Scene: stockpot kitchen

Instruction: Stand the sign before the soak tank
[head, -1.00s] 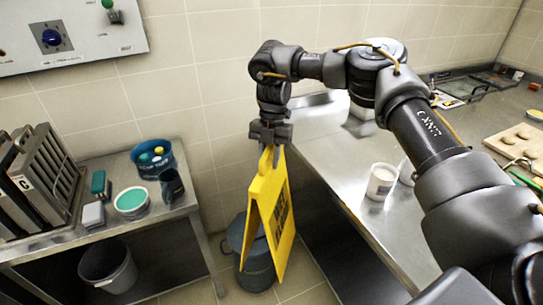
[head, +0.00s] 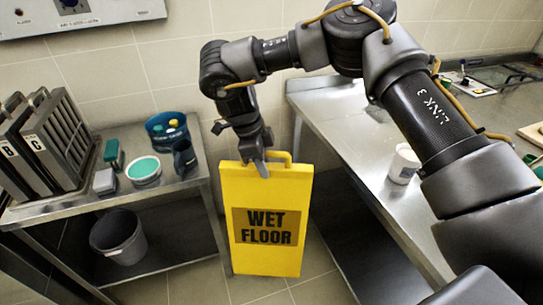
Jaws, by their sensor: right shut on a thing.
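The yellow sign (head: 268,193) reads "WET FLOOR" and faces me nearly square on, upright, in the gap between the two steel tables. My right gripper (head: 262,165) is shut on the top of the sign, beside its yellow handle. The sign's lower edge is over the tiled floor; I cannot tell whether it touches it. The sign hides what is behind it. I cannot make out for sure which thing is the soak tank. My left gripper is not in view.
The left steel table (head: 120,207) bears dark racks (head: 75,150), a blue tub (head: 167,130) and a teal-topped round container (head: 144,171). A grey bucket (head: 118,238) is underneath. The right steel counter (head: 340,125) bears a white cup (head: 403,165). Some floor (head: 190,285) shows in front.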

